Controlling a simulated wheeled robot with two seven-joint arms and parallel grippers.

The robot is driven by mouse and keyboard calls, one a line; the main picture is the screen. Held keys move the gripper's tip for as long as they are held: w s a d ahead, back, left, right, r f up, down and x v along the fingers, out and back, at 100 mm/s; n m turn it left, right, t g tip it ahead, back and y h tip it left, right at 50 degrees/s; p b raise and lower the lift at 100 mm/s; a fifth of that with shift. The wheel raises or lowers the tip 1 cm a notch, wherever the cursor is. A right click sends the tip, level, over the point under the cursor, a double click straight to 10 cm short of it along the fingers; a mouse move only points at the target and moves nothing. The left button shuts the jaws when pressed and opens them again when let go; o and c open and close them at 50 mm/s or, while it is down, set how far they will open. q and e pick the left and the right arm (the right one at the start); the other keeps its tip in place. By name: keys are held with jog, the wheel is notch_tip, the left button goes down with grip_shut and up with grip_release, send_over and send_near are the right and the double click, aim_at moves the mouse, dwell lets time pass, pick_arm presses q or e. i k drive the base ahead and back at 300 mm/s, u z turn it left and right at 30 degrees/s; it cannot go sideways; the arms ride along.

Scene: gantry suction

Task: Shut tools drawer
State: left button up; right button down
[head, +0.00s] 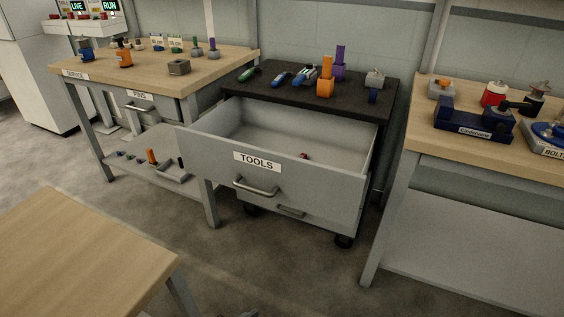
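The tools drawer (309,178) is a grey drawer with a white TOOLS label (257,162) and a bar handle (256,188) on its front. It stands pulled far out from a grey wheeled cabinet with a dark top (361,93). Its inside shows and looks mostly empty, with a small red item (304,156) near the front wall. A second handle (291,211) sits lower on the cabinet, on a drawer that looks closed. Neither of my grippers is in view.
Coloured tools and blocks stand on the cabinet top, including an orange block (326,86). A wooden bench (215,66) with a PINS drawer stands left, another bench (425,144) right. A wooden table corner (75,255) fills the lower left. The floor before the drawer is clear.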

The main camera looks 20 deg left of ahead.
aim_at(251, 146)
jog(key=u, duration=1.25)
jog(key=k, duration=0.15)
jog(key=z, duration=1.75)
jog(key=i, duration=0.9)
jog(key=u, duration=0.75)
jog(key=i, duration=0.35)
jog(key=u, duration=0.35)
